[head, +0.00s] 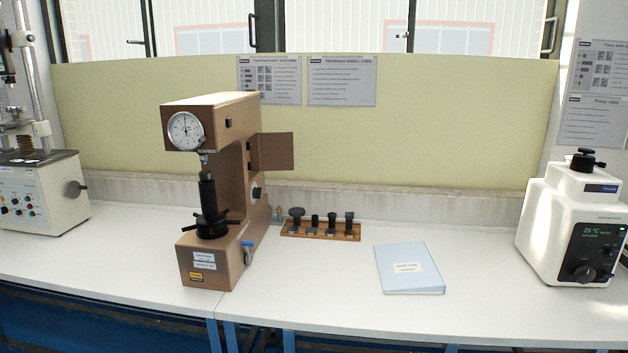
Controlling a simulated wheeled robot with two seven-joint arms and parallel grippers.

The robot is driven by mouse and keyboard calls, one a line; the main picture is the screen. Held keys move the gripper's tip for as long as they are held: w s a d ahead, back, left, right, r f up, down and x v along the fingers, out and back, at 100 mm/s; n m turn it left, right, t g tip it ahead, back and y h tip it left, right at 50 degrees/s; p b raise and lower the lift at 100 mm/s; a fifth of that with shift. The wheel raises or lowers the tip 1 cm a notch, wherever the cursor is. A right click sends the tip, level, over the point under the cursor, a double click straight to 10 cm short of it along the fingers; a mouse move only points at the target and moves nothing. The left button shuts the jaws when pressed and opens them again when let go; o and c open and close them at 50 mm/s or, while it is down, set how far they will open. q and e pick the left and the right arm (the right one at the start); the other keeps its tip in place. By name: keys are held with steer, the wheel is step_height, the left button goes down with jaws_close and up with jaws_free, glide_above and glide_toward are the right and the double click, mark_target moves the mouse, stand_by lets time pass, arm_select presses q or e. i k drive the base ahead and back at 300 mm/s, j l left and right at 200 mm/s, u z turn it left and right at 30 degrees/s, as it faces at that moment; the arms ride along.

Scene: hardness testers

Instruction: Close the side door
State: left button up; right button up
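A brown hardness tester (235,128) with a round dial stands on the white bench left of the middle. Its side door (276,151), a small brown flap, stands open and sticks out to the right from the column. The hinge side is at the column, near a dark fitting. Neither of my grippers shows in the head view.
A wooden rack (320,230) with several dark fittings and a light blue folder (409,268) lie on the bench (480,311) to the right of the tester. A white device (572,222) stands at the far right, another machine (42,185) at the far left.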

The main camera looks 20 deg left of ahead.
mark_target(276, 150)
steer(key=i+j+z, duration=0.15)
steer(key=i+j, duration=0.15)
steer(key=i+j+z, duration=0.3)
steer(key=i+j, duration=0.15)
steer(key=j, duration=0.2)
steer(key=i+j+z, duration=0.3)
steer(key=i+j, duration=0.15)
steer(key=j, duration=0.35)
